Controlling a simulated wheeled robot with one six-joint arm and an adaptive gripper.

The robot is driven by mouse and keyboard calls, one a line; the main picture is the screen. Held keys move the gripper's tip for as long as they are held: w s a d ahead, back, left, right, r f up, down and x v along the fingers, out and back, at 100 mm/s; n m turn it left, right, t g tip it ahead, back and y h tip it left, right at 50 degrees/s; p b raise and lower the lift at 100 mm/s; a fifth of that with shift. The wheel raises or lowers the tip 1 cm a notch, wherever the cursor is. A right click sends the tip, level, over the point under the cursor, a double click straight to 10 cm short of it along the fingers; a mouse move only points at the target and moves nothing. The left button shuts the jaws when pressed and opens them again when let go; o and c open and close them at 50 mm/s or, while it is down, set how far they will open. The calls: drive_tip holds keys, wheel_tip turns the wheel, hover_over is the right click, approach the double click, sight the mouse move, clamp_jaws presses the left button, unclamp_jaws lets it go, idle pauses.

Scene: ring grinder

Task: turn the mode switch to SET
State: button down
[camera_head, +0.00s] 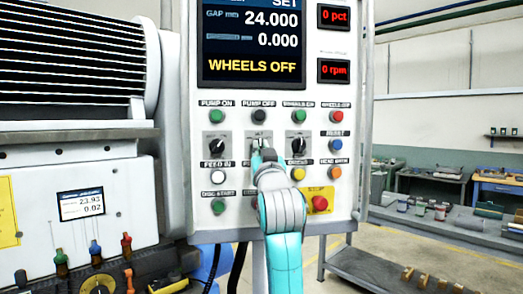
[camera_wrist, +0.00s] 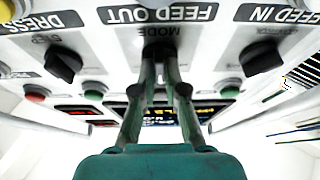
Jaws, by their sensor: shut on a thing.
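The mode switch (camera_wrist: 158,46) is a black knob under a MODE label, upside down in the wrist view. It is the middle one of three knobs on the white control panel (camera_head: 240,195). My gripper (camera_wrist: 159,58) is shut on this knob from the front. In the head view my gripper (camera_head: 262,156) covers most of the knob, so its pointing direction is hard to tell. The panel's screen (camera_head: 252,42) shows SET at its top edge, partly cut off, and WHEELS OFF in yellow below.
Black knobs stand close on the left (camera_head: 216,146) and right (camera_head: 298,145) of the mode switch. Several coloured push buttons surround them. A red emergency button (camera_head: 320,203) on a yellow plate sits at the lower right, near my arm.

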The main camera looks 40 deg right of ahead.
idle(0.4)
drive_tip(key=c, duration=1.2)
unclamp_jaws()
drive_tip(key=shift+w+f, duration=0.1)
drive_tip(key=v, duration=1.2)
